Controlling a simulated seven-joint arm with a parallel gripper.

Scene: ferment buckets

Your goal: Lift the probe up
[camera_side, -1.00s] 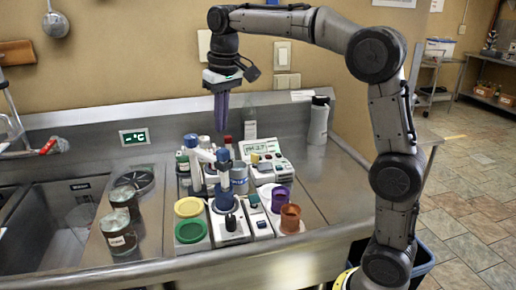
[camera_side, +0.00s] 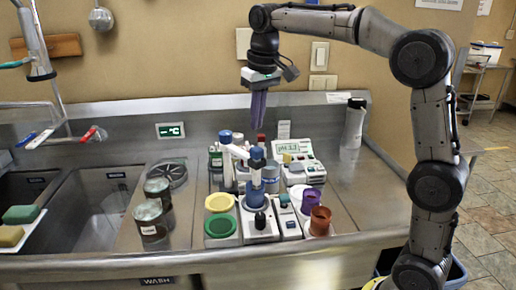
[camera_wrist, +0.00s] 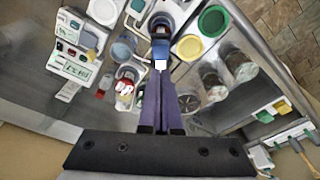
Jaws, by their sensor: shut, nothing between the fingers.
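A probe stand with a white arm and blue caps (camera_side: 256,156) stands in the middle of the bench, with a dark blue body (camera_side: 257,190) below the front cap. I cannot tell for sure which part is the probe. In the wrist view a blue upright part (camera_wrist: 160,30) lies beyond my fingertips. My gripper (camera_side: 258,138) points down with its purple fingers together and empty. It appears above or behind the stand; the exact gap is unclear. The closed fingers also show in the wrist view (camera_wrist: 159,85).
Two jars (camera_side: 150,219) stand left, near the sink (camera_side: 105,210). A white bottle (camera_side: 354,124) stands back right.

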